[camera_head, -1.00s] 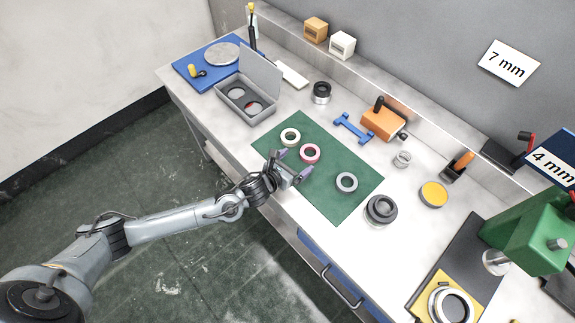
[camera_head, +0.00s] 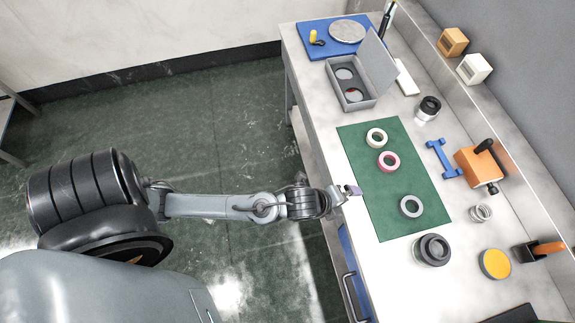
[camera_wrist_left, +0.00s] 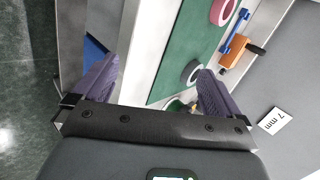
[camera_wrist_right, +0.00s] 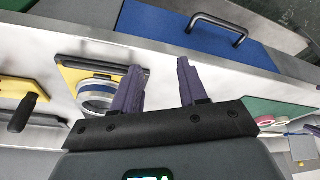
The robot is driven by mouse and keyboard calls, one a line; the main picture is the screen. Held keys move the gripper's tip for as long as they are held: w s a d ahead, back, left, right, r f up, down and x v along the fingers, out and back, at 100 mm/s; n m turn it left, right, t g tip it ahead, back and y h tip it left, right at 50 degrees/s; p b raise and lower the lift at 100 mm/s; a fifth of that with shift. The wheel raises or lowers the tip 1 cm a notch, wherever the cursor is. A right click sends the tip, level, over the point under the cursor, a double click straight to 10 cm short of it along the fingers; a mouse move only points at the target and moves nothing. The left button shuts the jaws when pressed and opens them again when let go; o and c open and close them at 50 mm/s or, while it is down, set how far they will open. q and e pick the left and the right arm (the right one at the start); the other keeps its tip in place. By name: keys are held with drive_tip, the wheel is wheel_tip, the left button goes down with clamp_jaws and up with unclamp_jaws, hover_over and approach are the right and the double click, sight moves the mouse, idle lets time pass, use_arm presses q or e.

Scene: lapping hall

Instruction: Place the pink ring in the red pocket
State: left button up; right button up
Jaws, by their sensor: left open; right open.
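The pink ring (camera_head: 389,161) lies flat on the green mat (camera_head: 412,184), between a cream ring (camera_head: 376,138) and a grey ring (camera_head: 410,207). It also shows at the top of the left wrist view (camera_wrist_left: 222,12). A grey open-lidded box (camera_head: 366,103) holds two round pockets; the nearer pocket (camera_head: 354,95) shows some red. My left gripper (camera_head: 353,190) is at the mat's left edge, below and left of the pink ring, apart from it. In the left wrist view its jaws (camera_wrist_left: 158,70) are open and empty. My right gripper (camera_wrist_right: 161,66) is open and empty.
A dark stepped ring (camera_head: 432,250), a blue bracket (camera_head: 443,159) and an orange block (camera_head: 477,168) stand around the mat. A blue board (camera_head: 318,49) lies beyond the box. Bare bench shows between box and mat.

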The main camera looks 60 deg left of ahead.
use_arm(q)
drive_tip(key=s+a+n+g, duration=0.1)
drive_tip(key=s+n+g, duration=0.1)
drive_tip(key=s+n, duration=0.4)
drive_tip(key=shift+r+n, duration=0.35)
drive_tip(key=shift+n, duration=0.55)
drive_tip(key=s+a+n+g, duration=0.1)
drive_tip(key=s+n, duration=0.1)
drive_tip(key=n, duration=0.1)
drive_tip(key=s+a+n+g, duration=0.1)
drive_tip(key=s+n, duration=0.1)
drive_tip(key=s, duration=0.1)
drive_tip(key=s+a+r+n+y, duration=0.1)
drive_tip(key=s+n, duration=0.2)
drive_tip(key=shift+a+n+g, duration=0.15)
drive_tip(key=shift+n+g, duration=0.15)
drive_tip(key=shift+g, duration=0.1)
drive_tip(key=shift+c, duration=0.8)
drive_tip(key=shift+s+a+n, duration=0.15)
drive_tip(key=shift+s+n, duration=0.15)
drive_tip(key=shift+s, duration=0.05)
drive_tip(key=shift+c, duration=1.3)
drive_tip(key=shift+s+a+n, duration=0.1)
drive_tip(key=shift+s+n, duration=0.05)
drive_tip(key=shift+n, duration=0.15)
drive_tip(key=c, duration=0.5)
drive_tip(key=shift+o, duration=0.2)
